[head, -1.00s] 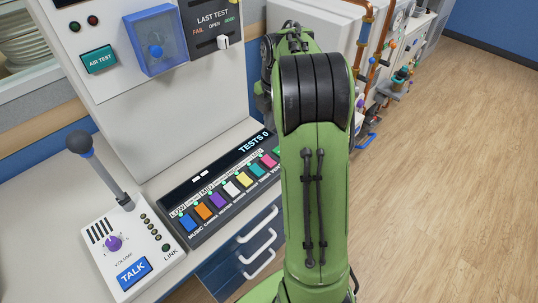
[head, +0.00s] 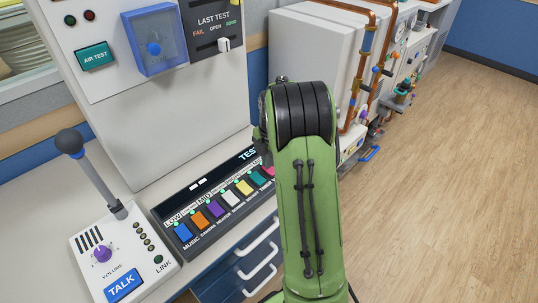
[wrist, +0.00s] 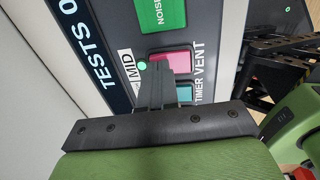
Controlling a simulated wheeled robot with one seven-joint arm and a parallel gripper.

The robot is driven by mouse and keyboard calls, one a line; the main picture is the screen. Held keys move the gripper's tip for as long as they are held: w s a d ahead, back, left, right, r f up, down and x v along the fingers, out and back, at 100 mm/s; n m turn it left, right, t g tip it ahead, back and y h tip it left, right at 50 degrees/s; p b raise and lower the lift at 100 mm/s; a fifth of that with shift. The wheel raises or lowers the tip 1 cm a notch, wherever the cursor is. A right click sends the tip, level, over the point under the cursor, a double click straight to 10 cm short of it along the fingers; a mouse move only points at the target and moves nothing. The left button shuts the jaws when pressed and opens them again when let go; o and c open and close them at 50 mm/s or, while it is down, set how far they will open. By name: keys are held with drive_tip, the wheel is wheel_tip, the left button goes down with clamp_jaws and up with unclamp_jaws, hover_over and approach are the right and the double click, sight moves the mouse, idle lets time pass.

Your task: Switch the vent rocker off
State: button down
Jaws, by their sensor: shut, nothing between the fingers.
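The vent rocker (wrist: 176,61) is the pink key labelled VENT on the dark key panel. A small green lamp (wrist: 142,66) shows beside the key, by a MID label (wrist: 126,59). In the head view, part of the pink key (head: 267,170) shows beside my arm, which hides my gripper there. How the rocker is tilted is unclear.
The teal timer key (wrist: 184,94) and green noise key (wrist: 160,14) flank the pink one. The coloured key row continues left along the panel. A white intercom box (head: 125,250) with an upright microphone (head: 70,142) stands at left. A tall white console (head: 170,110) rises behind.

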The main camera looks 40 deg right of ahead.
drive_tip(key=shift+f+p, duration=0.15)
drive_tip(key=shift+p, duration=0.25)
drive_tip(key=shift+s+d+r+b, duration=0.1)
drive_tip(key=shift+s+r+b, duration=0.15)
drive_tip(key=shift+s, duration=0.55)
drive_tip(key=shift+f, duration=0.1)
